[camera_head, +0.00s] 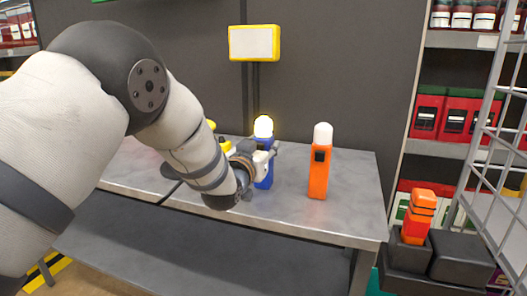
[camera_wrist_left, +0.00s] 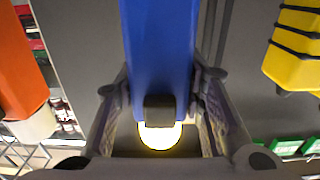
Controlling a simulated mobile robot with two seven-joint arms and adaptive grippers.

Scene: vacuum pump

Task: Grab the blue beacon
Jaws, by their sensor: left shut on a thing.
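The blue beacon (camera_head: 263,178) stands upright at the grey table, its round lamp glowing yellow-white on top. My left gripper (camera_head: 264,152) is at its upper body, just below the lamp. In the left wrist view the blue body (camera_wrist_left: 158,50) runs between the two fingers of my left gripper (camera_wrist_left: 160,82), which is shut on it. I cannot tell whether the beacon's base touches the table. My right gripper is not in view.
An orange beacon (camera_head: 318,178) with a white top stands to the right on the metal table (camera_head: 350,205). A yellow object (camera_head: 224,145) is partly hidden behind my left arm. A yellow-framed box (camera_head: 254,43) is on the dark wall. An orange item (camera_head: 418,215) sits in a black holder (camera_head: 405,255) at lower right.

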